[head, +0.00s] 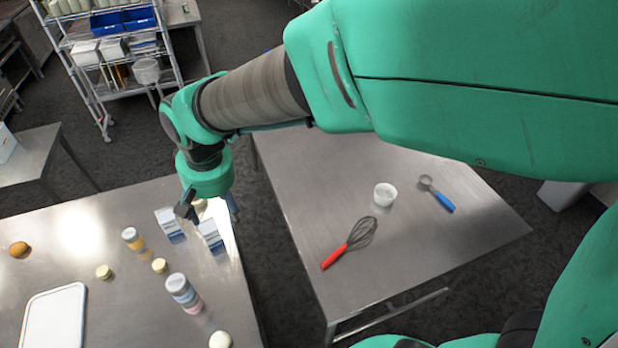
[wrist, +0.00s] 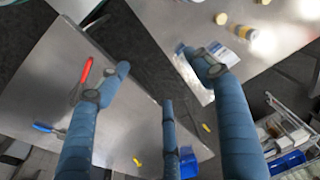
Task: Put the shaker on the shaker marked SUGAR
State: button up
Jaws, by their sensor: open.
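A small shaker with a pale top and amber body (head: 133,239) stands on the left metal table; it also shows near the top of the wrist view (wrist: 243,33). A larger grey, white and pink shaker, or a stack of shakers (head: 184,293), stands nearer in the head view; I cannot tell which. I cannot read SUGAR on anything. My gripper (head: 208,212) is open and empty over that table's right edge, above two white-and-blue boxes and apart from the shakers. Its spread blue fingers show in the wrist view (wrist: 158,62). It partly hides the boxes.
The white-and-blue boxes (head: 170,224) (head: 210,236) stand near the edge. Small cream items (head: 104,272), a brown round item (head: 20,249) and a white board (head: 55,318) share the table. Across a gap, another table (head: 440,245) holds a whisk (head: 350,243), white cup (head: 385,194) and blue-handled scoop (head: 438,195).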

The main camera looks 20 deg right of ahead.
jog(key=s+d+r+t, duration=0.1)
jog(key=s+d+r, duration=0.2)
jog(key=s+d, duration=0.2)
jog(key=s+d+r+m+t, duration=0.1)
jog(key=s+d+r, duration=0.2)
jog(key=d, duration=0.7)
jog(key=s+d+r+t+h, duration=0.1)
jog(key=s+d+r, duration=0.3)
jog(key=s+d, duration=0.4)
jog(key=shift+d+t, duration=0.15)
jog(key=shift+t, duration=0.25)
notch_tip(320, 180, down, 10)
jog(key=b, duration=1)
jog(key=shift+r, duration=0.15)
